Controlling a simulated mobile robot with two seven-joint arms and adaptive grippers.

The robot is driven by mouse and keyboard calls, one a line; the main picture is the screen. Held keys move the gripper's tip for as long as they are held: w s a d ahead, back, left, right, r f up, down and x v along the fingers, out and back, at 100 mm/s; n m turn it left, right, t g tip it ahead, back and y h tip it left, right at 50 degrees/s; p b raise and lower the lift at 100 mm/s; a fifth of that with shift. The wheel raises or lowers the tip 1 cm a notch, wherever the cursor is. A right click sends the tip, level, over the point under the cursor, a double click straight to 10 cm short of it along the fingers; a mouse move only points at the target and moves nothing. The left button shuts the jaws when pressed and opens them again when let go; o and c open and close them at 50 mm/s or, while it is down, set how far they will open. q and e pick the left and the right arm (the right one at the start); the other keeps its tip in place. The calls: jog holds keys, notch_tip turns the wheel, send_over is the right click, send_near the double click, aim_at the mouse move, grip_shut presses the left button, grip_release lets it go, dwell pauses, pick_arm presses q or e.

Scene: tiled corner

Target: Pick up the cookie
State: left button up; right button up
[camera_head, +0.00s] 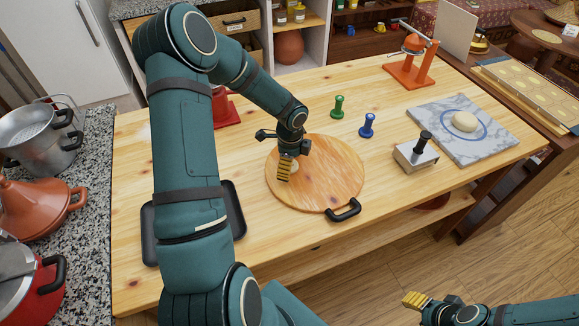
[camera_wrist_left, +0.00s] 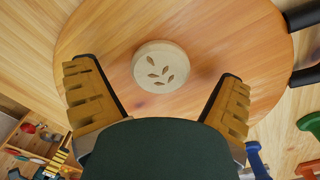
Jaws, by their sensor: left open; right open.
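The cookie (camera_wrist_left: 161,67) is a pale round disc with a pressed leaf pattern. It lies flat on the round wooden board (camera_head: 335,175), which has a black handle. My left gripper (camera_wrist_left: 157,82) is open, with its yellow-padded fingers apart on either side of the cookie in the left wrist view; contact cannot be made out. In the head view my left gripper (camera_head: 286,168) is over the board's left part and mostly hides the cookie (camera_head: 293,167). My right gripper (camera_head: 417,300) is open and empty at the lower right, away from the table.
Green (camera_head: 338,107) and blue (camera_head: 367,126) stamps stand behind the board. A metal press block (camera_head: 416,154) and a marble slab (camera_head: 490,135) with dough lie to the right. An orange press (camera_head: 411,65) stands at the back. A dark tray (camera_head: 237,210) lies left.

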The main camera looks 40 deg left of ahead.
pick_arm(q)
jog(key=shift+f, duration=0.25)
jog(key=c, duration=1.2)
jog(key=shift+o, duration=0.2)
